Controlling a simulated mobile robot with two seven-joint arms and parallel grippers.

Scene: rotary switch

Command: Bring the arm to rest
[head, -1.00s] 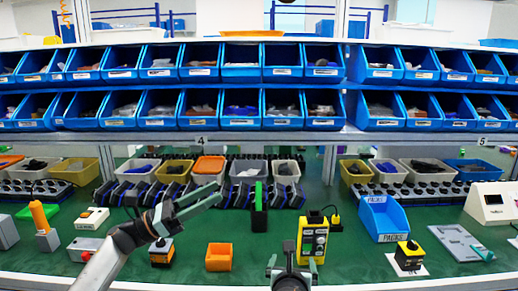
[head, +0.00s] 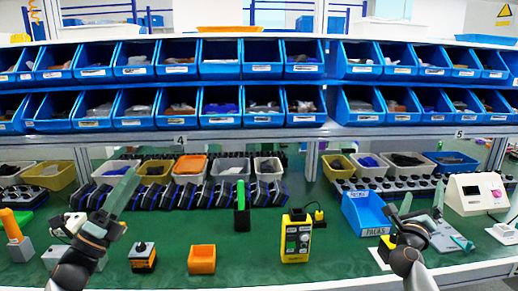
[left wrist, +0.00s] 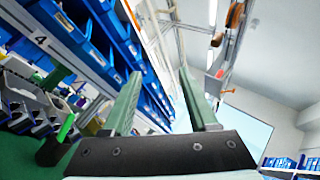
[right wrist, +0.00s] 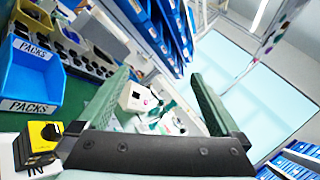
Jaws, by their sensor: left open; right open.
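My left gripper (head: 100,205) is raised at the left of the head view, its green fingers pointing up. In the left wrist view (left wrist: 158,85) the fingers are apart with nothing between them. A yellow-and-black rotary switch (right wrist: 44,138) on a white base stands low left in the right wrist view. In the head view my right gripper partly covers it.
A similar switch box (head: 143,262), an orange bin (head: 201,260) and a yellow control box (head: 297,240) stand on the green bench. A dark stand with a green top (head: 241,210) is behind. Blue bin racks (head: 220,108) span the back.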

